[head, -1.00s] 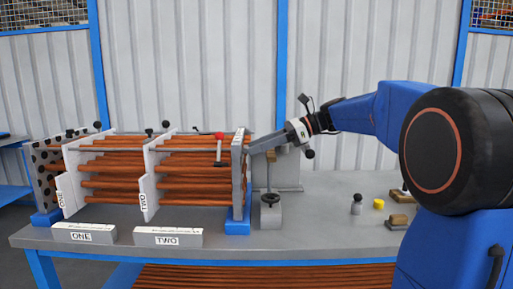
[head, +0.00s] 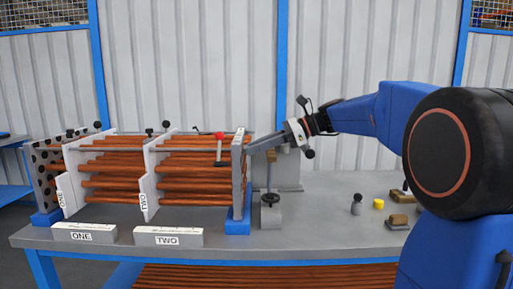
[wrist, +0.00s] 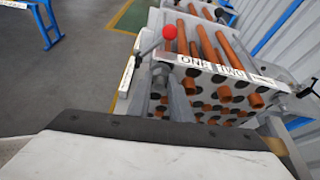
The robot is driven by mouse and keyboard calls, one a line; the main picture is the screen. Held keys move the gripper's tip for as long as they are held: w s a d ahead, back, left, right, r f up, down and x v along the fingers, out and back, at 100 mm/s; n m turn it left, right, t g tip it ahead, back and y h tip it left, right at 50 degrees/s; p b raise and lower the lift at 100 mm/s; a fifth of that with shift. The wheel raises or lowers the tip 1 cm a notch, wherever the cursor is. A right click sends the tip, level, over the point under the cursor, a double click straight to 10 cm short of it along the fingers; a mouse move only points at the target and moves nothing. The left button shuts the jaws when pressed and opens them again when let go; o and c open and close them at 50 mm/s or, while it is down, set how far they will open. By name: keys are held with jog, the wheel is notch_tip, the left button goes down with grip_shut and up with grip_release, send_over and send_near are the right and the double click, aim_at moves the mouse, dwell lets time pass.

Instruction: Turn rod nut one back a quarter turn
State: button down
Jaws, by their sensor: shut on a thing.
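My gripper (head: 252,148) reaches from the right to the right-hand end plate (head: 238,180) of the tube bundle. In the wrist view its fingers (wrist: 160,86) are shut on a small grey part, rod nut one (wrist: 160,71), at the plate's corner beside the label ONE. The fingers cover much of the nut, and its turn angle cannot be read. In the head view the nut is hidden behind the fingertips. A long grey rod (head: 190,139) runs along the bundle's top.
A red-knobbed lever (head: 219,135) stands close to the fingers. Copper tubes (head: 185,185) pass through white plates marked ONE and TWO. A post with a black knob (head: 270,199) stands below my gripper. Small parts, including a yellow one (head: 378,204), lie at the bench's right.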

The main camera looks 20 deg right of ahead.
jog(key=shift+s+n+t+h, duration=0.2)
jog(key=shift+n+t+h, duration=0.1)
jog(key=shift+n+t, duration=1.15)
jog(key=shift+n, duration=0.25)
jog(key=c, duration=1.6)
grip_release()
jog(key=shift+a, duration=0.1)
jog(key=v, duration=1.7)
jog(key=shift+w+d, duration=0.1)
jog(key=shift+d, duration=0.2)
